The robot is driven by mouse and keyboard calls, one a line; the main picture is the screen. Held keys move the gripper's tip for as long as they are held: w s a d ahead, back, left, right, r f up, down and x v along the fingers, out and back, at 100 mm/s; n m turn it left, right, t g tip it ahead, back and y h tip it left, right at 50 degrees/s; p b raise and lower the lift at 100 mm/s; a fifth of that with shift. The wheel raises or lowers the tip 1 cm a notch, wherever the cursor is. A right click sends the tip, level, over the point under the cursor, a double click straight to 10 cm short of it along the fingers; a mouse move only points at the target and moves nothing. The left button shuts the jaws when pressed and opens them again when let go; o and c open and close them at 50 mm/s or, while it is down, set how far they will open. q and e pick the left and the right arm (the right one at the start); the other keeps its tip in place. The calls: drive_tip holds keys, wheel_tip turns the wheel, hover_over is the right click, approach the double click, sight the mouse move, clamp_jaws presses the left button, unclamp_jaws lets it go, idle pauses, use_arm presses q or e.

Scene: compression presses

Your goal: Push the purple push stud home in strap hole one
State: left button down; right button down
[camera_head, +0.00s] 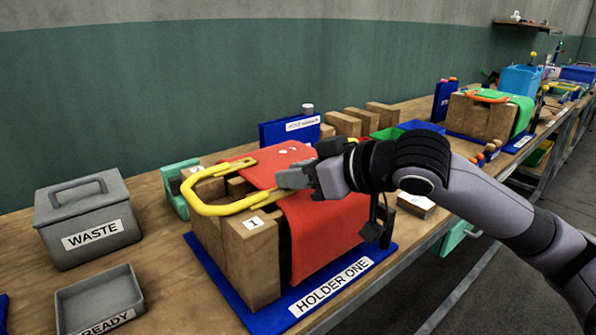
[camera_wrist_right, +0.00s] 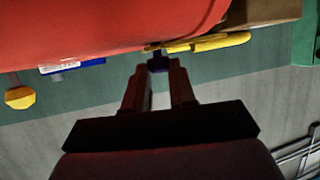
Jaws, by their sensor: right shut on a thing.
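In the head view, a red strap (camera_head: 325,235) drapes over the wooden blocks of holder one (camera_head: 335,285), with small pale marks on its top. A yellow looped handle (camera_head: 205,208) lies across the block at its left, beside a label "1" (camera_head: 253,223). My right gripper (camera_head: 290,180) is at the strap's upper surface near the end of the yellow handle. In the right wrist view, its fingers (camera_wrist_right: 158,72) are shut on a small dark purple stud (camera_wrist_right: 158,62), close to the red strap's edge (camera_wrist_right: 110,50). Whether the stud touches a hole cannot be told. My left gripper is out of view.
A grey waste box (camera_head: 85,215) and a grey ready tray (camera_head: 98,300) stand at the left. A labelled blue block (camera_head: 290,131) and wooden blocks (camera_head: 343,123) stand behind the holder. A second holder with a green strap (camera_head: 522,115) is further right.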

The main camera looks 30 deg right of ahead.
drive_tip(key=shift+f, duration=0.55)
drive_tip(key=c, duration=0.8)
unclamp_jaws()
drive_tip(key=shift+c, duration=0.2)
drive_tip(key=b+v, duration=0.2)
drive_tip(key=v, duration=0.3)
drive_tip(key=shift+s+d, duration=0.25)
drive_tip(key=shift+s, duration=0.1)
drive_tip(key=shift+s+d+r+b, duration=0.1)
drive_tip(key=shift+s+r+b, duration=0.35)
drive_tip(key=shift+s, duration=0.15)
